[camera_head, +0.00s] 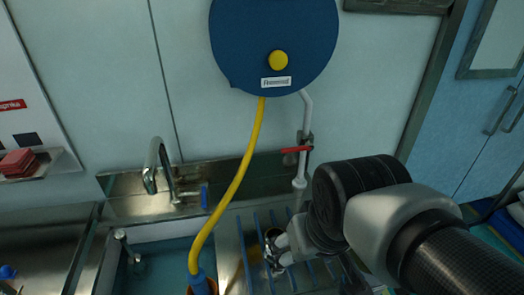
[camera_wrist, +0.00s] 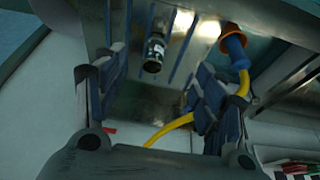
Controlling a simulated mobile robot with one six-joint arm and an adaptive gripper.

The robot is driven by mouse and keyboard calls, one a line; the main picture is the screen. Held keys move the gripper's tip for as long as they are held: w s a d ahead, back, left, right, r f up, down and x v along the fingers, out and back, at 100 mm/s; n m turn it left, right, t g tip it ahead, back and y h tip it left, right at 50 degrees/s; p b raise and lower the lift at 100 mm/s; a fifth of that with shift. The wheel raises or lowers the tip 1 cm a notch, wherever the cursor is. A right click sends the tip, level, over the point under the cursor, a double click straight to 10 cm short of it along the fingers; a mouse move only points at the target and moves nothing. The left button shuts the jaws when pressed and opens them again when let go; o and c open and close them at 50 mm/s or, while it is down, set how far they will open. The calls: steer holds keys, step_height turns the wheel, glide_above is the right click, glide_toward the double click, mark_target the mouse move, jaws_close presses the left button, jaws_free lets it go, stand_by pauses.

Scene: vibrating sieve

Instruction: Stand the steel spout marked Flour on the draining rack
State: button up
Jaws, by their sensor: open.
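A small steel cylinder (camera_wrist: 155,50), apparently the spout, has a pale label band and a dark open end facing my wrist camera. The label is too small to read. It is among the blue bars of the draining rack (camera_head: 246,262), seemingly upright; its contact with the rack is hard to see. In the head view the spout (camera_head: 272,235) is partly hidden behind my gripper (camera_head: 277,254). In the wrist view my gripper (camera_wrist: 160,68) is open, its fingers on either side of the spout with visible gaps.
A yellow hose (camera_head: 238,180) hangs from a blue reel (camera_head: 272,45) to a blue nozzle (camera_head: 199,284), left of the rack. A sink (camera_head: 150,262) with a tap (camera_head: 155,165) lies further left. A red-handled valve (camera_head: 297,149) is on the wall behind.

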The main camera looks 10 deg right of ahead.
steer(key=shift+t, duration=0.3)
steer(key=s, duration=0.4)
steer(key=shift+s+r, duration=0.25)
steer(key=shift+s, duration=0.05)
stand_by(0.8)
